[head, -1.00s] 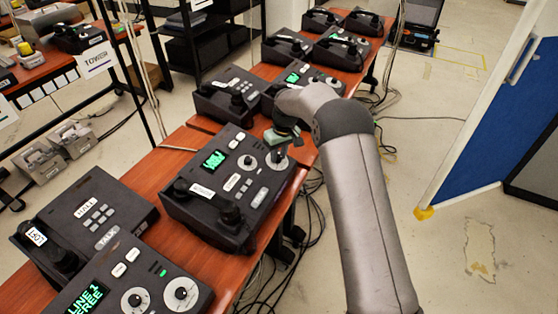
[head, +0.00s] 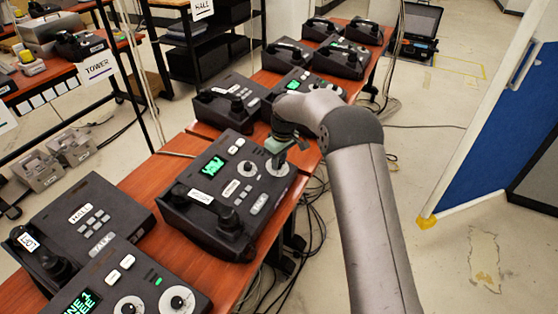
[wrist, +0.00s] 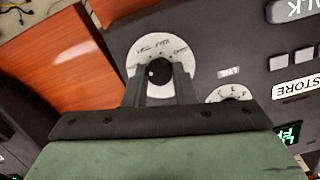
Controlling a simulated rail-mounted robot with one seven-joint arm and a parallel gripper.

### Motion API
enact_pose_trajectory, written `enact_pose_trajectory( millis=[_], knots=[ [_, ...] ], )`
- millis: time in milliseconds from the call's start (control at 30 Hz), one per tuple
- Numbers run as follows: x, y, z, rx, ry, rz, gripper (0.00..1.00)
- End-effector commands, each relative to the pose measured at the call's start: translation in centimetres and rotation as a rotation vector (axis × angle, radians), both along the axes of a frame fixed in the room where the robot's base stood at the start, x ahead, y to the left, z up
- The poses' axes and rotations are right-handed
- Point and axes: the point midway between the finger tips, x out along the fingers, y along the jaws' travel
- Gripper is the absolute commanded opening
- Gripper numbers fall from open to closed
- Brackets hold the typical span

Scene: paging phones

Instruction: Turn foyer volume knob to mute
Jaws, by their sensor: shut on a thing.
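My gripper (wrist: 160,84) is shut on the black knob (wrist: 158,72) of a round white dial (wrist: 133,60) in the wrist view. The dial has marks around its rim, too small to read. In the head view, my gripper (head: 277,160) is at the right-hand dial (head: 279,171) of a dark paging phone (head: 200,221) with a green-lit screen (head: 210,167). The phone's name label is not legible, so I cannot tell whether it is the foyer one. The knob is hidden by my gripper in the head view.
A second dial (wrist: 228,92) sits close beside my gripper. A phone labelled HALL (head: 90,205) and one with two dials (head: 115,290) stand nearer. More phones (head: 335,60) line the table behind. Free floor (head: 440,180) lies to the right.

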Motion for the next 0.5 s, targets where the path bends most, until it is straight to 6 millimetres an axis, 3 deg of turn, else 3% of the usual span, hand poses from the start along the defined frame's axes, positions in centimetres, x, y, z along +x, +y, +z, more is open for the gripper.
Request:
enact_pose_trajectory(
  millis=[33, 100, 500],
  knots=[
    [0.05, -0.02, 0.11, 0.000, -0.002, 0.001, 0.27],
    [0.05, -0.02, 0.10, 0.000, -0.002, 0.000, 0.46],
    [0.06, -0.07, 0.78, 0.001, -0.003, -0.001, 0.46]
  ],
)
